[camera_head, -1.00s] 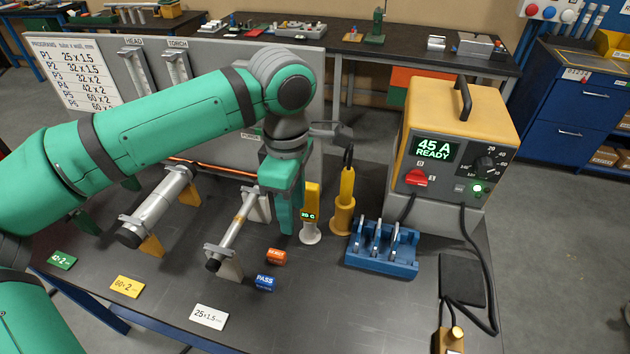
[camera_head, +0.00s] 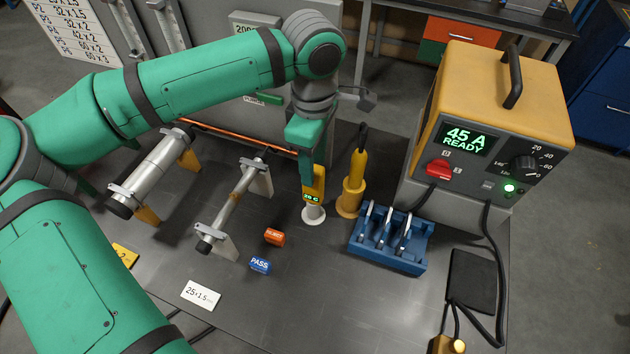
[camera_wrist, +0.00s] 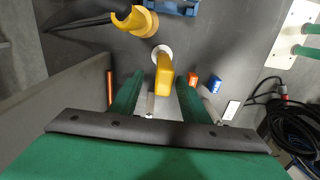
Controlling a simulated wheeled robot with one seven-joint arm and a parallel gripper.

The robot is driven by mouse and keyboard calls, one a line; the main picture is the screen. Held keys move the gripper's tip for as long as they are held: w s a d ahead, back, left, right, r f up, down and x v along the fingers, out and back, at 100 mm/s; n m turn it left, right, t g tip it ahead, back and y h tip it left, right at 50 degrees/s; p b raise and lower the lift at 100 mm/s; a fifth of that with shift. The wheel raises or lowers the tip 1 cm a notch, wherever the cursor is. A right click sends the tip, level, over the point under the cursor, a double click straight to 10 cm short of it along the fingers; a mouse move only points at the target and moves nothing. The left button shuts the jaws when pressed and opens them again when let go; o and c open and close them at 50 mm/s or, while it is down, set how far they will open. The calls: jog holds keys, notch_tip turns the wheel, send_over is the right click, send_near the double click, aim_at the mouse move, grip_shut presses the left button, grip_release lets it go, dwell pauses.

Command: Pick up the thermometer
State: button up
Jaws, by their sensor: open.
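The thermometer (camera_head: 315,184) is a yellow upright device with a small green-lit display. It stands in a round white holder (camera_head: 314,216) on the dark table. My gripper (camera_head: 312,160) points down just above and at the thermometer's upper part, hiding some of it. In the wrist view my gripper (camera_wrist: 158,88) is open, one green finger on each side. There the yellow thermometer (camera_wrist: 164,72) shows between and slightly beyond the fingertips. I cannot tell whether a finger touches it.
A yellow torch in a holder (camera_head: 352,192) stands close to the right. Beyond it are a blue rack (camera_head: 375,258) and a yellow welding unit (camera_head: 470,175). An orange block (camera_head: 274,237) and a blue PASS block (camera_head: 260,264) lie in front. A clamped tube (camera_head: 232,205) is left.

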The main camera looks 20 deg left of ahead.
aim_at(313, 194)
jog(key=shift+s+d+f, duration=0.1)
jog(key=shift+s+f, duration=0.1)
jog(key=shift+f, duration=1.15)
jog(key=shift+s+d+f, duration=0.1)
jog(key=shift+s+f, duration=0.05)
jog(key=shift+f, duration=1.2)
jog(key=shift+a, duration=0.1)
jog(key=shift+c, duration=0.3)
jog(key=shift+a, duration=0.1)
grip_shut()
